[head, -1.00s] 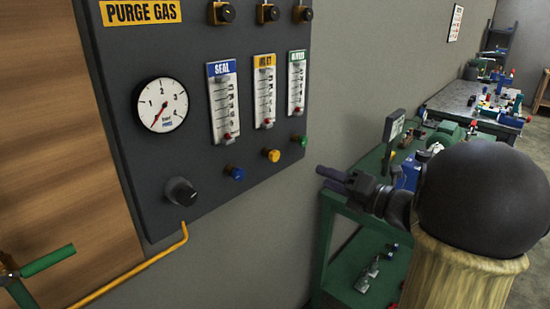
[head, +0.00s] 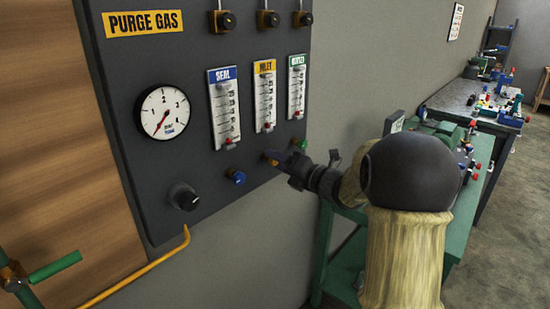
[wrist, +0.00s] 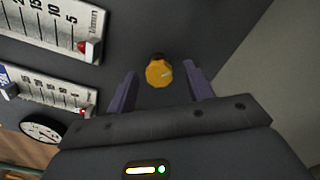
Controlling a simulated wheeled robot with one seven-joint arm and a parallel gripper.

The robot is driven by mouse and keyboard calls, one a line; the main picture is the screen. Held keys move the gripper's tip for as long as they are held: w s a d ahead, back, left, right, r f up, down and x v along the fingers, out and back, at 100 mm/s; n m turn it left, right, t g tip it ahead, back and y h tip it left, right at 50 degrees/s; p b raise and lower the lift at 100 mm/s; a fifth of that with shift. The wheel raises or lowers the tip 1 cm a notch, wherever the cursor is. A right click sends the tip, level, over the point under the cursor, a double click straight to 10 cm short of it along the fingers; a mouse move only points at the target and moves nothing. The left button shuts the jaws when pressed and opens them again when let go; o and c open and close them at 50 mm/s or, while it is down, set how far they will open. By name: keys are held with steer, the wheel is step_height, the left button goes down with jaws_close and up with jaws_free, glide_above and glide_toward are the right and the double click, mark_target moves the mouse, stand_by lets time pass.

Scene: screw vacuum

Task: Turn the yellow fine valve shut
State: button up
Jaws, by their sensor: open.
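The yellow fine valve (wrist: 158,72) is a small round knob on the dark panel, below the INLET flowmeter (head: 265,97). In the head view my gripper (head: 275,157) is at this valve and hides most of it. In the wrist view my gripper (wrist: 161,80) is open, with one purple finger on each side of the knob and a gap on both sides. I cannot tell how far the fingertips reach past the knob's face. A pale mark shows on the knob's face. The INLET meter's red float sits low in its scale.
The blue knob (head: 236,177) is left of the yellow valve and the green knob (head: 301,144) is close on its right. A black knob (head: 184,197) and a round gauge (head: 162,111) are further left. A green bench (head: 455,205) stands at right.

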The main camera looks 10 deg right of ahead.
steer(key=shift+x, duration=0.95)
steer(key=c, duration=1)
